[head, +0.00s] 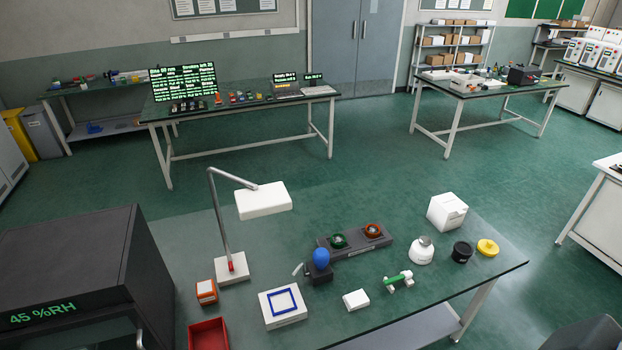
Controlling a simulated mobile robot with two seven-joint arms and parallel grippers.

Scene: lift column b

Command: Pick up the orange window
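A round orange-rimmed piece (373,230), which looks like the orange window, sits in the right seat of a dark grey two-place holder (352,250) on the near table. A green-rimmed round piece (338,241) sits in the left seat. Neither of my grippers shows in the head view, and nothing touches the orange piece.
Around the holder stand a blue ball on a black base (320,257), a white box (447,211), a white bottle (422,251), a green-and-white piece (399,281) and a desk lamp (263,200). A black humidity cabinet (70,260) fills the left.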

